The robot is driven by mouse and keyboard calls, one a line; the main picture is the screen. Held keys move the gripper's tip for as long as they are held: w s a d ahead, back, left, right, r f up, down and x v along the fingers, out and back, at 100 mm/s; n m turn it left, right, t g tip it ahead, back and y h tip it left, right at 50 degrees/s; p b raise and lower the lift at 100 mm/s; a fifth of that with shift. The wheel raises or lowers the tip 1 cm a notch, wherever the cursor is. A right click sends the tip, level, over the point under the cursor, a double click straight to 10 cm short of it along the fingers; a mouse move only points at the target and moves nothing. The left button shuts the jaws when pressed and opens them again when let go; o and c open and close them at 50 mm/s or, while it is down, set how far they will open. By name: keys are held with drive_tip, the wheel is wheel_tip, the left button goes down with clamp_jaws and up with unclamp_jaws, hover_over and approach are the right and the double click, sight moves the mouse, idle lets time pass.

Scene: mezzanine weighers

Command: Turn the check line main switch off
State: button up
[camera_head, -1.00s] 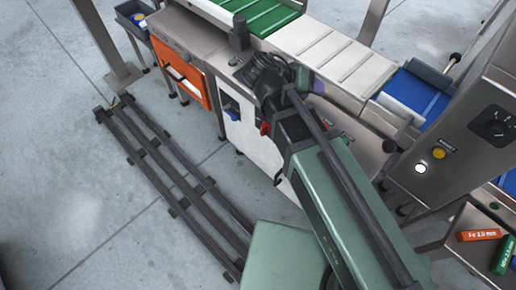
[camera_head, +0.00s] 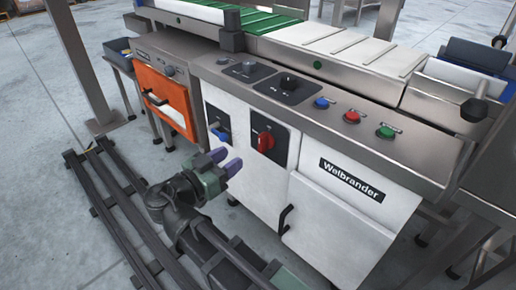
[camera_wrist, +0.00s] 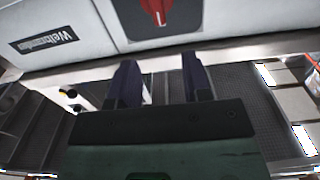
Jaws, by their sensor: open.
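A red rotary switch (camera_head: 266,140) on a dark plate sits on the white front of the Welbrander cabinet. It also shows at the top edge of the wrist view (camera_wrist: 157,10), cut off there, with a pale mark on its handle. A blue-handled switch (camera_head: 220,134) on another dark plate is to its left. Their small labels are unreadable. My gripper (camera_head: 225,163) is in front of the cabinet, below and left of the red switch, apart from it. Its two purple fingers are spread and empty, and also show in the wrist view (camera_wrist: 160,80).
Two black knobs (camera_head: 288,82) and blue, red and green buttons (camera_head: 351,117) are on the sloped top panel. A black door handle (camera_head: 286,219) juts out below right. An orange-fronted unit (camera_head: 165,98) stands at left. My floor rails run along the front.

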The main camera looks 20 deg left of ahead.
sight(259, 139)
drive_tip(key=x, duration=1)
drive_tip(key=shift+w, duration=0.15)
clamp_jaws()
